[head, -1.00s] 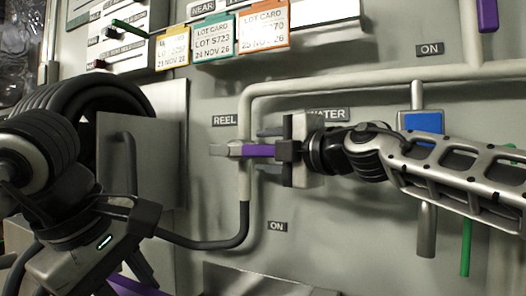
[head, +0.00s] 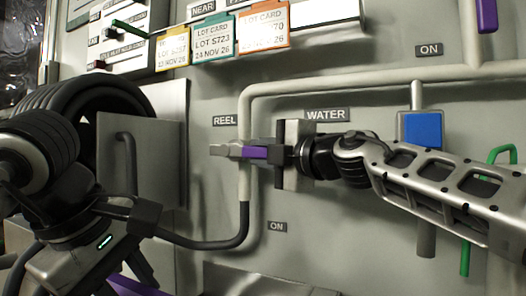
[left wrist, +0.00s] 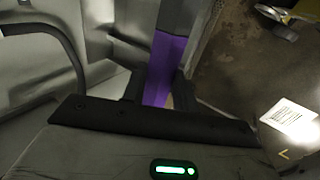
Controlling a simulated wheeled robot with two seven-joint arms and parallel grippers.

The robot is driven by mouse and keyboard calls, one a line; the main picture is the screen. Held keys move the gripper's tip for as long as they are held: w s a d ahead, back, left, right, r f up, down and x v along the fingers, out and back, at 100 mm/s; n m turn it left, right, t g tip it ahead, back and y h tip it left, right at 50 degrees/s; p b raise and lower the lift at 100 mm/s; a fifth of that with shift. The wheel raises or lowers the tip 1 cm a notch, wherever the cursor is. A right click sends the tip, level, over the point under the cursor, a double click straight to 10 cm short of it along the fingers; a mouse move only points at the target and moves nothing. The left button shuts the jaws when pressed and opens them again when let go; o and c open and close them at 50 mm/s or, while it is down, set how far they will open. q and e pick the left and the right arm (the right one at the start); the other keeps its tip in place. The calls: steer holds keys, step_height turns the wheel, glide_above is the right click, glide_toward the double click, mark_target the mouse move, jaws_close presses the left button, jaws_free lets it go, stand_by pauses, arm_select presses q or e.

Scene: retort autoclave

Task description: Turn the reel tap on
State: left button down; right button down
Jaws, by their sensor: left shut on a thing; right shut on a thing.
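The reel tap (head: 227,150) sits on the grey pipe beside the REEL label. Its purple lever (head: 255,152) lies level and points right; an ON label (head: 277,226) is on the panel below it. My right gripper (head: 278,152) is shut on the lever's right end, which its fingers partly hide. My left gripper (head: 143,236) is at the lower left, well away from the tap. In the left wrist view my left gripper (left wrist: 158,92) is shut on a purple piece (left wrist: 163,62). What that piece belongs to is unclear.
A coiled black hose (head: 95,95) hangs at the left behind a grey plate (head: 160,140). Lot cards (head: 213,40) hang above. A blue-tagged water tap (head: 421,130) and green handle (head: 500,152) are near my right arm.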

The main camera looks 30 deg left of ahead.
steer(key=shift+s+a+f+m+t+y, duration=0.1)
steer(key=shift+a+f+m+t+y, duration=0.1)
steer(key=shift+f+m+t+y, duration=0.5)
steer(key=shift+a+f+m+t+y, duration=0.2)
steer(key=shift+f+m+y, duration=0.1)
steer(key=shift+f+y, duration=0.65)
steer(key=shift+d+r, duration=0.1)
steer(key=shift+r, duration=0.1)
steer(key=c, duration=1.2)
jaws_free()
steer(key=shift+c, duration=0.2)
steer(key=v, duration=1.2)
steer(key=shift+f, duration=0.15)
